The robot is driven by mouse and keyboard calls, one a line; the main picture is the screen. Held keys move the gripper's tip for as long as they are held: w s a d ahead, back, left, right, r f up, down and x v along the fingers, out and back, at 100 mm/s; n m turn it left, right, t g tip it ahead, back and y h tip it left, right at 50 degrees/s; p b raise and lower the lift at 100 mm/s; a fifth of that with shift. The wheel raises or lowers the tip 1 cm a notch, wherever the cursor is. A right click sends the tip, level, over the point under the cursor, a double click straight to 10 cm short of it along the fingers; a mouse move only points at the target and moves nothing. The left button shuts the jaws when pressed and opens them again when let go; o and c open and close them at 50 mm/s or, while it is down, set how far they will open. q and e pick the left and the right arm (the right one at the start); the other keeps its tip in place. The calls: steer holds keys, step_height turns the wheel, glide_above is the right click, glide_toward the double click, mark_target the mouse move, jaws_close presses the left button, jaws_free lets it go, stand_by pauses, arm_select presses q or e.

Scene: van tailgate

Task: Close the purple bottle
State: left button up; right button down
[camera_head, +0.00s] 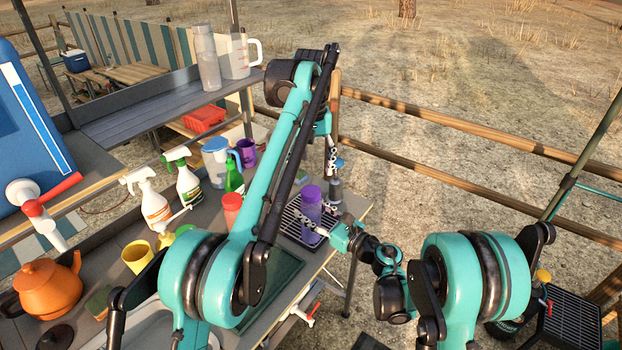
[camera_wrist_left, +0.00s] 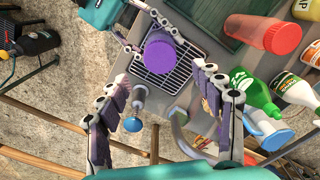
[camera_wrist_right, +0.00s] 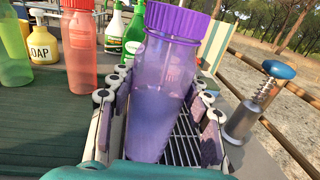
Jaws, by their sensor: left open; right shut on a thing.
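The purple bottle (camera_head: 311,212) stands on a black slatted rack (camera_head: 300,238) near the counter's right edge. A ribbed purple lid (camera_wrist_right: 177,20) sits on its mouth; whether it is fully tightened I cannot tell. My right gripper (camera_head: 318,226) is shut on the bottle's body, with a finger on each side in the right wrist view (camera_wrist_right: 160,115). My left gripper (camera_head: 332,165) is open and empty, above and beyond the bottle. In the left wrist view its fingers (camera_wrist_left: 160,95) are spread wide, and the purple lid (camera_wrist_left: 172,52) lies beyond them, apart from both.
A metal post with a blue knob (camera_wrist_right: 279,69) stands beside the bottle, close below my left gripper. A red bottle (camera_head: 232,207), spray bottles (camera_head: 153,204), a yellow cup (camera_head: 137,256) and an orange kettle (camera_head: 46,288) stand to the left. Open ground lies right of the counter.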

arm_select(q)
steer(key=shift+r, duration=0.5)
arm_select(e)
steer(key=c, duration=0.6)
jaws_free()
steer(key=v, duration=1.2)
steer(key=shift+s, duration=0.1)
